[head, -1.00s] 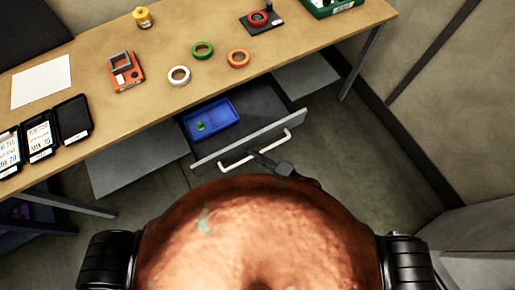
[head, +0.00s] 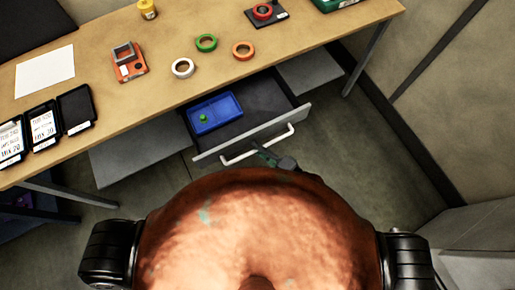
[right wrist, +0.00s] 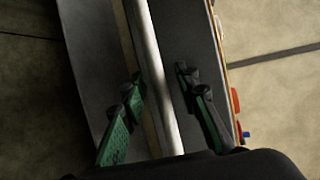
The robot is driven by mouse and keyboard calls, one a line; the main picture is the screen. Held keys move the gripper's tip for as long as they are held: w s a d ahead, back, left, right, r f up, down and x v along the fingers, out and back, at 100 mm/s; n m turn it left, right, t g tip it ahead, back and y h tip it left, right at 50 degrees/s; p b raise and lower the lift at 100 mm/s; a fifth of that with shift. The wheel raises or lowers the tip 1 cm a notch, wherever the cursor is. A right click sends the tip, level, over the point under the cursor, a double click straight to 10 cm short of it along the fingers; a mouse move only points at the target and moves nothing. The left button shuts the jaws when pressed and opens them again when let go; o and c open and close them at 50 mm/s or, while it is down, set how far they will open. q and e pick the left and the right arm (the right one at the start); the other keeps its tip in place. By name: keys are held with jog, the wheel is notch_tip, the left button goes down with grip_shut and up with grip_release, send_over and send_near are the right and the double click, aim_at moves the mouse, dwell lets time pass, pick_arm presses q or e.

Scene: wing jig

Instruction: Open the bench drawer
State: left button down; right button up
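The bench drawer (head: 262,100) stands pulled out from under the bench, and its inside shows. Its pale front has a white bar handle (head: 240,156). My right gripper (head: 263,151) is at the right part of this handle. In the right wrist view the handle bar (right wrist: 155,70) runs between the two green-and-black fingers of the right gripper (right wrist: 160,76). The fingers are apart, with a visible gap beside the bar on the right; I cannot tell whether the left finger touches it. My left gripper is not in view.
A blue tray (head: 215,112) with a small green item (head: 203,118) lies in the drawer. The bench top (head: 130,95) holds tape rings, an orange device (head: 128,63) and black cases (head: 75,108). Open floor (head: 345,150) lies to the drawer's right.

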jog(key=v, duration=1.2)
jog(key=shift+a, duration=0.1)
jog(key=w+d+f+n+h, duration=0.2)
jog(key=d+f+h, duration=0.2)
jog(key=d+f, duration=0.65)
jog(key=w+d+f+n+h, duration=0.2)
jog(key=d+f+h, duration=0.35)
jog(key=f, duration=0.85)
jog(key=s+d+f+n+g+h, duration=0.1)
jog(key=s+d+f, duration=0.35)
jog(key=f, duration=0.25)
jog(key=s+d+f+n+g+h, duration=0.1)
jog(key=s+d+f+g, duration=0.1)
jog(key=s+d+f, duration=0.3)
jog(key=s+f+n+g, duration=0.1)
jog(key=s+f, duration=0.3)
jog(key=s, duration=0.5)
jog(key=s+f+n+g+h, duration=0.1)
jog(key=s+f+g, duration=0.2)
jog(key=s, duration=0.6)
jog(key=s+f+n+g, duration=0.1)
jog(key=s+f, duration=0.5)
jog(key=s, duration=0.4)
jog(key=shift+d+f+n+g+h, duration=0.15)
jog(key=shift+d+n+g+h, duration=0.2)
jog(key=shift+d+n+g, duration=0.05)
